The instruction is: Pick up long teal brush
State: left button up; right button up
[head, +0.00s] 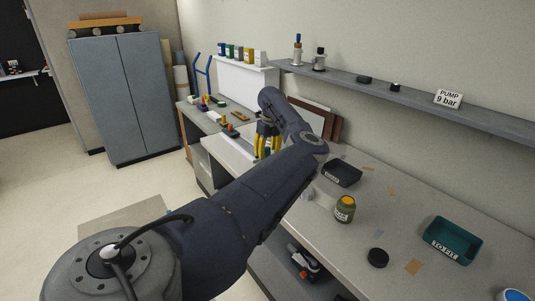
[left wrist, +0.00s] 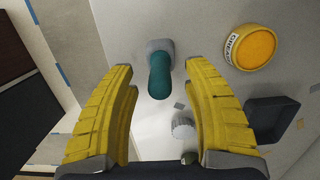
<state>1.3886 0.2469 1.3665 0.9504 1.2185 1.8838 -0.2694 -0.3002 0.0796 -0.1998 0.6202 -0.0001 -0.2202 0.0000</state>
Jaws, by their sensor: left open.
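The teal brush, with a long rounded teal handle and a grey end, shows in the left wrist view (left wrist: 159,78). It lies between and beyond my open fingertips, and neither finger visibly touches it. My left gripper, with yellow fingers, is open in the left wrist view (left wrist: 160,70). In the head view my left gripper (head: 266,152) points down over the far part of the bench. There I cannot make out the brush behind the gripper and arm. My right gripper is in neither view.
The grey bench (head: 315,222) holds a dark tray (head: 342,173), a labelled jar (head: 344,210), a black disc (head: 377,258) and a teal tray (head: 466,246). A round yellow-topped container (left wrist: 255,47) stands right of the brush. A wall shelf (head: 410,91) runs above.

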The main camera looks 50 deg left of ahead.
pick_arm(q)
jog(key=c, duration=1.1)
jog(key=shift+r, duration=0.1)
